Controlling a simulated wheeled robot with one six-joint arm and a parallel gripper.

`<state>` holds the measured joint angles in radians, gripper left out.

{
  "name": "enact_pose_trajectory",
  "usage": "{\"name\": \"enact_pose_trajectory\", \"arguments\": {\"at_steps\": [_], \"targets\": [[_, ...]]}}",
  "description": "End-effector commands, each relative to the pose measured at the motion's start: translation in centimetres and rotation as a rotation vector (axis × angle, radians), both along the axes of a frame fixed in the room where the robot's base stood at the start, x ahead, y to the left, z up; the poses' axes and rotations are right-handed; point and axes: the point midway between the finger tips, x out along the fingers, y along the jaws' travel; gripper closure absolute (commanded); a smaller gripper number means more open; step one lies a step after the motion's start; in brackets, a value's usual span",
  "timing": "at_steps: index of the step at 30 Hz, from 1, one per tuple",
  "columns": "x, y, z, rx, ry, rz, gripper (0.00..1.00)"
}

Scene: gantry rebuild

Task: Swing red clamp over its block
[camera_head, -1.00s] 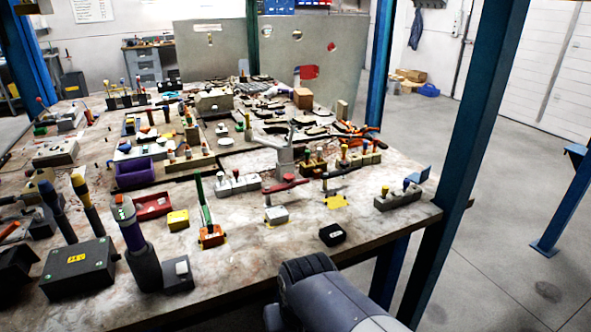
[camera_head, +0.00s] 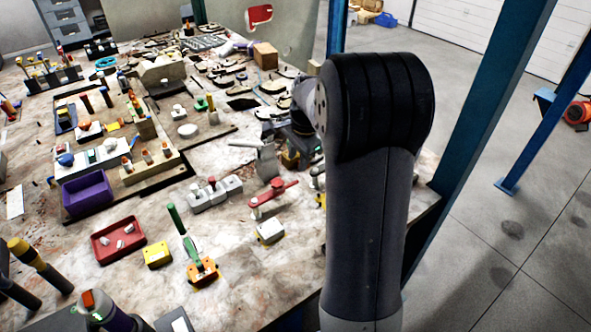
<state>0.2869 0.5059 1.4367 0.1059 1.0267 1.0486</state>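The red clamp (camera_head: 272,193) is a red lever on the near right part of the worktable, lying slanted with its right end farther back. A pale grey block with a yellow side (camera_head: 270,232) sits just in front of it. The lever is behind this block in the picture, not over it. My gripper (camera_head: 292,142) is at the end of my dark arm, behind and a little right of the clamp, apart from it. Its fingers are dark and unclear among the objects there, so its opening cannot be told. My arm covers the table right of the clamp.
A green-handled clamp on an orange base (camera_head: 201,270) and a yellow block (camera_head: 157,255) stand to the left. A grey upright piece (camera_head: 266,160) and a grey block row (camera_head: 214,192) stand behind the red clamp. A red tray (camera_head: 118,241) lies farther left. A blue post (camera_head: 490,100) rises at right.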

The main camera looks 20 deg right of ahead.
Motion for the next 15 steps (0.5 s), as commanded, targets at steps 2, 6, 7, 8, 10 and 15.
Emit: {"name": "enact_pose_trajectory", "arguments": {"at_steps": [2, 6, 7, 8, 10, 15], "targets": [[0.2, 0.1, -1.4, 0.001, 0.004, 0.001, 0.66], [0.6, 0.3, -4.2, 0.001, 0.006, 0.003, 0.66], [0.8, 0.3, -4.7, 0.001, 0.005, 0.004, 0.66], [0.9, 0.3, -5.3, 0.001, 0.006, 0.004, 0.66], [1.1, 0.4, -6.5, 0.0, 0.005, 0.004, 0.66], [1.6, 0.4, -8.4, 0.0, 0.002, 0.005, 0.66]]}}
